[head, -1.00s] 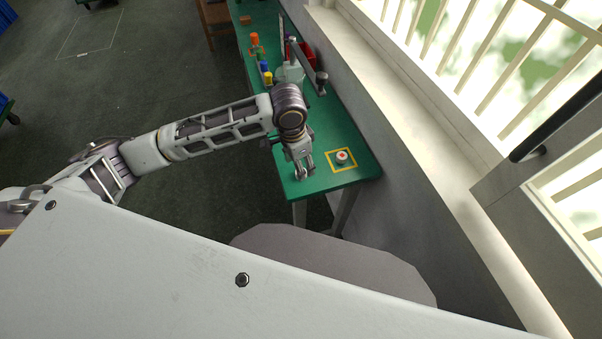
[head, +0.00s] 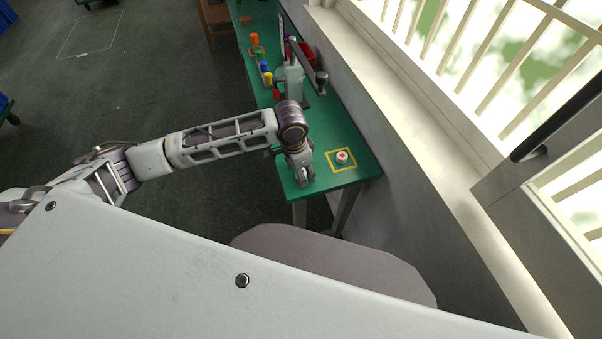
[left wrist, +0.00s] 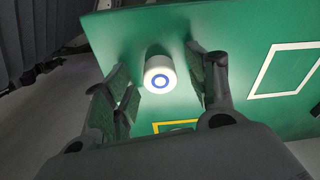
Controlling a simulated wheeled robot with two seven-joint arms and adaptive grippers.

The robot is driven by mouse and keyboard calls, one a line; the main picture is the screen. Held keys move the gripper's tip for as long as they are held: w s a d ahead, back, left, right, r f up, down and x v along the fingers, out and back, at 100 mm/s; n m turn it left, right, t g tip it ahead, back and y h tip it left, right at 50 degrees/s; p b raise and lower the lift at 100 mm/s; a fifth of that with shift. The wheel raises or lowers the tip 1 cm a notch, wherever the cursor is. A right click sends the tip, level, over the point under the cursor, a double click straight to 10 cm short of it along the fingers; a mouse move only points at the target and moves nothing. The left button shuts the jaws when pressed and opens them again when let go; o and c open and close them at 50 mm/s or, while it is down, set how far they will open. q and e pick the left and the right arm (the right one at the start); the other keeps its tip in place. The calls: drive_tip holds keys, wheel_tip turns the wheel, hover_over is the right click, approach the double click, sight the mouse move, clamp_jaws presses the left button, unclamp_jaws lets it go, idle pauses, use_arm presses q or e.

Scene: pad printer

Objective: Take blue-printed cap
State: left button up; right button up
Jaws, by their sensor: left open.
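The blue-printed cap (left wrist: 160,75) is white with a blue ring on its face and stands on the green table (left wrist: 140,30). In the left wrist view it lies between the two fingers of my left gripper (left wrist: 156,62). The fingers are open, with a gap visible on its right side; I cannot tell whether either touches it. In the head view my left gripper (head: 304,179) is low over the near end of the table and hides this cap. My right gripper is not in view.
A white cap with a red print (head: 342,156) sits in a yellow square outline (head: 331,165) to the right of my gripper. A grey printer (head: 292,75) and several coloured bottles (head: 265,70) stand farther back. A wall with a window ledge (head: 400,110) borders the table's right side.

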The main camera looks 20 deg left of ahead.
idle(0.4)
use_arm(q)
drive_tip(key=c, duration=0.8)
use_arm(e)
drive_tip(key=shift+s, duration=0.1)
use_arm(q)
drive_tip(key=shift+c, duration=0.2)
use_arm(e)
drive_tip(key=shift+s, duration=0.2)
use_arm(q)
drive_tip(key=shift+r, duration=0.2)
wheel_tip(320, 180, up, 10)
drive_tip(key=shift+f, duration=0.15)
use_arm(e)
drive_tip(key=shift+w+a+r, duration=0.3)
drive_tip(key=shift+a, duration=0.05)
